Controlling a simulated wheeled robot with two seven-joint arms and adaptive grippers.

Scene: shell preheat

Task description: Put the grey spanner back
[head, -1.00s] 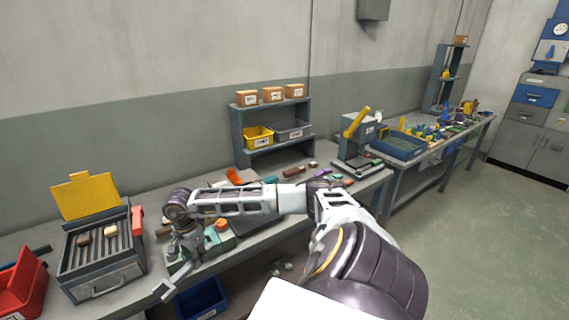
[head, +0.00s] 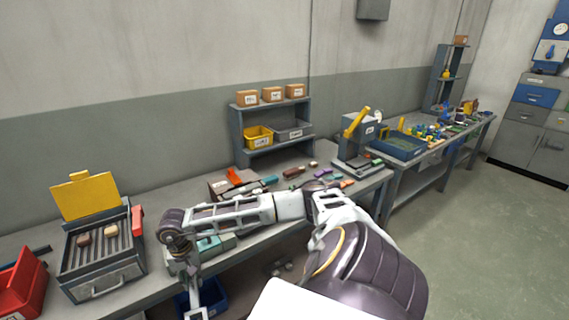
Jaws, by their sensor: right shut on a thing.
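My right gripper (head: 184,258) is at the end of my right arm, which reaches in from the lower right across the bench. It points down at the bench's front edge and is shut on a slim light grey piece, which looks like the grey spanner (head: 194,298). The spanner hangs below the jaws, in front of the bench edge, with its lower end near the bottom of the picture. The fingers are small and partly hidden by the wrist. My left gripper is not in view.
A heater box (head: 103,262) with a raised yellow lid (head: 85,196) stands left of my gripper, beside a red bin (head: 22,284). A blue bin (head: 213,296) sits below the bench. A grey shelf (head: 237,133) and a press (head: 358,140) stand further back.

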